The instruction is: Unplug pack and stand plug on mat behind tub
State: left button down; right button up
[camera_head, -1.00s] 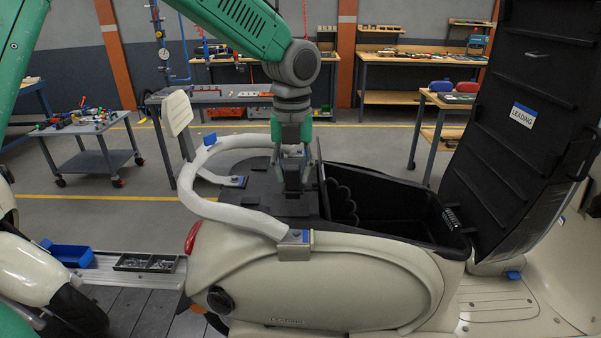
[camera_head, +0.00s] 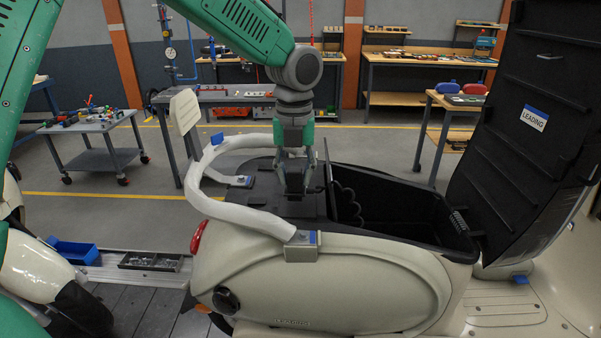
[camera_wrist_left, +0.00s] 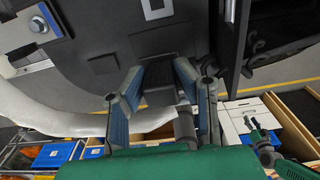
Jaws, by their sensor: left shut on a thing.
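The black tub (camera_head: 405,207) of the cream scooter stands open under its raised seat. Behind it, on the left, is a dark flat mat-like surface (camera_head: 262,200) inside the white grab rail. My left gripper (camera_head: 293,190) points down over this surface, close beside the tub's rear wall. In the left wrist view its fingers (camera_wrist_left: 160,78) are closed in on a dark piece (camera_wrist_left: 160,72), seemingly the plug. The plug's shape, and whether it touches the surface, I cannot tell. No pack can be made out in the tub. My right gripper is out of view.
The white grab rail (camera_head: 230,212) curves around the left of the gripper. The raised seat (camera_head: 540,110) with a LEADING label stands at the right. A blue bin (camera_head: 74,252) and a parts tray (camera_head: 150,262) lie at lower left.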

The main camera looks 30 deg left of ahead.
pick_arm(q)
jog(key=shift+a+f, duration=0.5)
jog(key=shift+a, duration=0.05)
jog(key=shift+d+f, duration=0.25)
jog(key=shift+d, duration=0.55)
jog(key=c, duration=1.2)
grip_release()
jog(key=shift+d, duration=0.1)
jog(key=shift+o, duration=0.2)
jog(key=shift+a, duration=0.5)
jog(key=shift+a+r, duration=0.15)
jog(key=shift+r, duration=0.15)
jog(key=r, duration=0.3)
jog(key=d+r, duration=0.1)
jog(key=r, duration=0.6)
jog(key=shift+d+r, duration=0.25)
jog(key=shift+r, duration=0.35)
jog(key=shift+w+a+r, duration=0.1)
jog(key=shift+a, duration=0.6)
jog(key=shift+d, duration=0.1)
